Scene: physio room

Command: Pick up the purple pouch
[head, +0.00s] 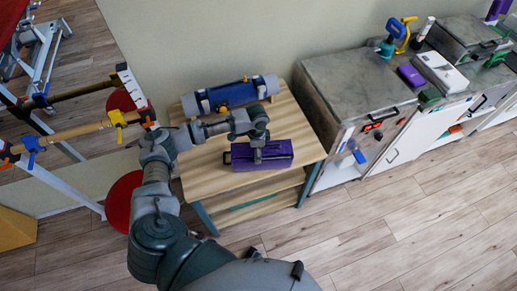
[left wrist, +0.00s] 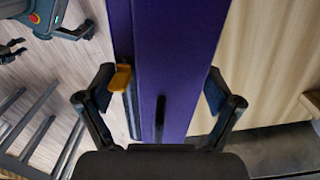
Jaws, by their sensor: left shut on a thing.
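The purple pouch (head: 280,150) is a long box-like shape with a dark handle or strap at its left end, at the front of the wooden table (head: 300,117). My left gripper (head: 261,154) is over its middle from above, shut on it. In the left wrist view the pouch (left wrist: 180,50) runs up the picture between the two fingers of my left gripper (left wrist: 160,88). A small orange tab shows beside the left finger. I cannot tell whether the pouch rests on the table or is slightly raised. My right gripper is not in view.
A blue-grey roll (head: 230,95) lies behind the pouch on the table. A grey-topped cabinet (head: 350,82) with small tools and boxes stands to the right. A rack with coloured clamps (head: 117,118) stands at the left. The wooden floor at the front right is clear.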

